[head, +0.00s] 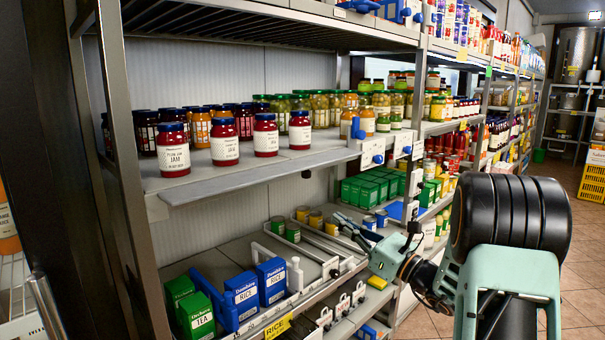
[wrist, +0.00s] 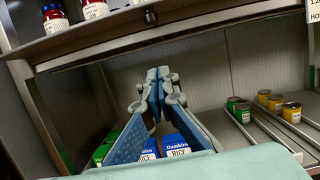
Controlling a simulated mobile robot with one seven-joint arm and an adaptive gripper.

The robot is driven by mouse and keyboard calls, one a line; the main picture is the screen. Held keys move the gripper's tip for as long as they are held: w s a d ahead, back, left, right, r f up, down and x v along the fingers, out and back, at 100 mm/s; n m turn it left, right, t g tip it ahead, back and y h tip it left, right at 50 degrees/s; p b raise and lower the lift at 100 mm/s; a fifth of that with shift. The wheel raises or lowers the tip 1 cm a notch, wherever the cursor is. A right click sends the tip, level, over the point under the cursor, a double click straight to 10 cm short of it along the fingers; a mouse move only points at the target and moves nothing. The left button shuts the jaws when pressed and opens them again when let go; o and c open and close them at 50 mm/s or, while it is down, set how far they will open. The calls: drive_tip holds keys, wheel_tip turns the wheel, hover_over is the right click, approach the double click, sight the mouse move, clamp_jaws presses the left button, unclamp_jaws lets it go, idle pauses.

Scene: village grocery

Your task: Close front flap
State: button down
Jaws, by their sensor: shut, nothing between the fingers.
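My gripper (head: 358,234) is at the front of the lower shelf, to the right of the blue rice boxes (head: 272,280). In the wrist view my gripper (wrist: 158,78) has its fingertips together with nothing between them, below the front of the jar shelf. A grey strip (head: 215,185) runs along the front edge of the jar shelf and seems to slope outward; it may be the front flap, but I cannot tell for sure. In the wrist view a grey front edge (wrist: 215,14) crosses the top, apart from my fingers.
Red jam jars (head: 173,150) stand near the front of the jar shelf (head: 250,166). Green tea boxes (head: 195,312), small cans (head: 293,232) and low rails (head: 300,250) are on the lower shelf. A grey upright post (head: 127,150) stands at the left. Tiled floor (head: 575,270) is at the right.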

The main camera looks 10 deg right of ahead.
drive_tip(key=w+a+r+p, duration=0.2)
drive_tip(key=w+a+r, duration=0.3)
drive_tip(key=w+r, duration=0.1)
drive_tip(key=shift+w+a+r, duration=0.2)
drive_tip(key=shift+w+a, duration=0.1)
drive_tip(key=shift+w, duration=0.6)
drive_tip(key=shift+r+p, duration=0.1)
drive_tip(key=shift+p, duration=0.2)
drive_tip(key=shift+s+d+r+h+p, duration=0.15)
drive_tip(key=shift+r+h+p, duration=0.15)
drive_tip(key=shift+p, duration=0.35)
